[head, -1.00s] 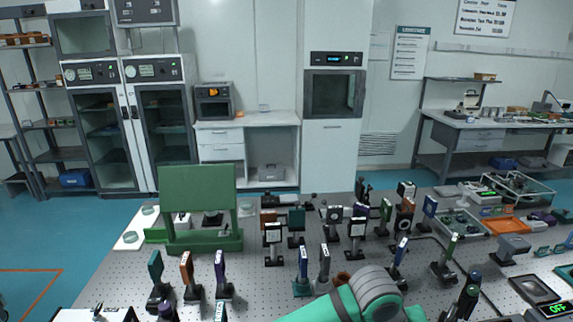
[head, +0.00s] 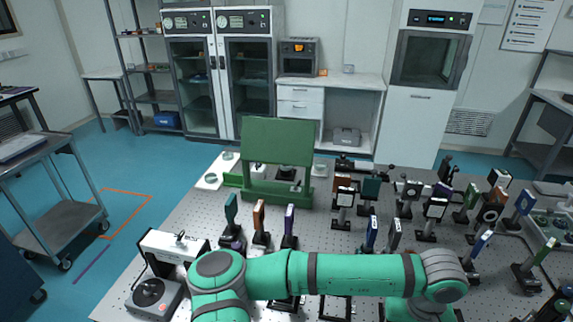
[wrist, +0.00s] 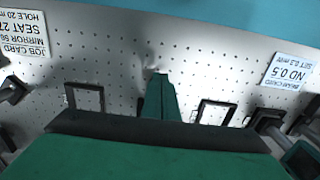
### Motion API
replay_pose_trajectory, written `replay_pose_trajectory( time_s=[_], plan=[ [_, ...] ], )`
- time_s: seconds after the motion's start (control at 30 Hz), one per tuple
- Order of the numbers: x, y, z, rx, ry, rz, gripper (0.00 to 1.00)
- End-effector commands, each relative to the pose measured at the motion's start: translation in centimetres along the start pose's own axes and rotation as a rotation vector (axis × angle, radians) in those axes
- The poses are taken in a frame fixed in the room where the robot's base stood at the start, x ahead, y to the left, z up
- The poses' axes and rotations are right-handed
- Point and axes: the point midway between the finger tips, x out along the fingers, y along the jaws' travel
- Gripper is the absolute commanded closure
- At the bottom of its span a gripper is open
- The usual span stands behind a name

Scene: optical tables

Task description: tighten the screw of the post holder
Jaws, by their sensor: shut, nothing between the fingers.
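Several post-mounted optics stand on the perforated optical table (head: 185,226). A green-plated one (head: 231,212), an orange-brown one (head: 258,219) and a purple one (head: 289,224) stand at the near left. I cannot tell which post holder the task means, and no screw is clear at this size. In the wrist view, my gripper (wrist: 160,88) is shut and empty, pointing over the perforated top. Two dark square frames show there, a left one (wrist: 85,97) and a right one (wrist: 213,112). My gripper is not distinct in the head view, where my green arm covers the near table.
A green stand (head: 277,148) is at the table's back left. A white box (head: 172,245) and a dark round device (head: 152,296) are at its near left. More optics crowd the right. A grey cart (head: 52,195) stands left, with open blue floor between.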

Motion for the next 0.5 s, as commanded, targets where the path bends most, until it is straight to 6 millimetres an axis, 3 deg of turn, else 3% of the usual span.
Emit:
replay_pose_trajectory(
  time_s=[0.2,0.5],
  plan=[
    [1.7,0.0,0.0,0.0,-0.001,0.001,1.0],
    [2.1,0.0,0.0,0.0,0.001,0.0,1.0]
  ],
)
